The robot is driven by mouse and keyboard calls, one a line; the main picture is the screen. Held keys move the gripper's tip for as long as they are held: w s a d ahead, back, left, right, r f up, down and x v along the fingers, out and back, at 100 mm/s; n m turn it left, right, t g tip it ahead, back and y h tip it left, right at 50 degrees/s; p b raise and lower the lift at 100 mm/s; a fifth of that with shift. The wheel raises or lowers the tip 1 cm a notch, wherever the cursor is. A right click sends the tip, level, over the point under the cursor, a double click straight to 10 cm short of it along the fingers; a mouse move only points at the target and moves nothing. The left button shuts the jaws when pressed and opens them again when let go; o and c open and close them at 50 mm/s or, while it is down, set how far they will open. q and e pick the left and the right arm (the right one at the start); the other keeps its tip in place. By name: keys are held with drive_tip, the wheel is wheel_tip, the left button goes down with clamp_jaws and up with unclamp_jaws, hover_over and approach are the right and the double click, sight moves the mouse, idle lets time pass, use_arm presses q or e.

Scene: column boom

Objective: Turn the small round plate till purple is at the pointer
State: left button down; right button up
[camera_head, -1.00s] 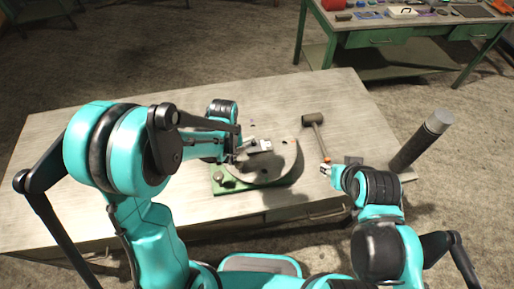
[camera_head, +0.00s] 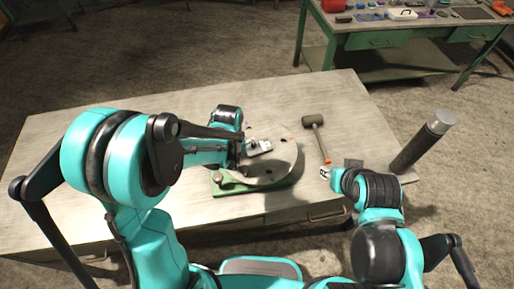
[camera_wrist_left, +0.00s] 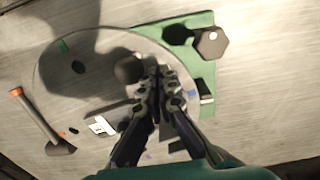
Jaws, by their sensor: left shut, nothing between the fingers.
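The round grey plate (camera_head: 280,168) lies on a green base (camera_head: 232,188) on the table. In the left wrist view the plate (camera_wrist_left: 95,95) has a teal mark (camera_wrist_left: 62,46), a purple mark (camera_wrist_left: 149,155) near the bottom rim and a blue mark (camera_wrist_left: 193,94) at the right. A dark round knob (camera_wrist_left: 128,70) appears beside my left gripper (camera_wrist_left: 158,75), which is shut and empty over the plate. I cannot make out the pointer for certain. In the head view my left gripper (camera_head: 243,148) is partly hidden by its arm. My right gripper (camera_head: 325,172) is small, its jaws unclear.
A hammer (camera_head: 314,122) lies right of the plate, its orange handle end close to my right gripper. A pale block (camera_head: 259,146) shows by the left gripper. A hexagonal knob (camera_wrist_left: 211,42) is on the green base. A second table (camera_head: 400,40) with tools stands behind.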

sight(244, 168)
use_arm(q)
drive_tip(key=shift+d, duration=0.1)
idle(0.3)
drive_tip(key=shift+s+d, duration=0.45)
drive_tip(key=shift+d, duration=0.25)
drive_tip(key=shift+s+d, duration=0.35)
drive_tip(key=shift+d, duration=0.55)
drive_tip(key=shift+s+d+b, duration=0.2)
drive_tip(key=shift+d+b, duration=0.15)
drive_tip(key=shift+d, duration=0.55)
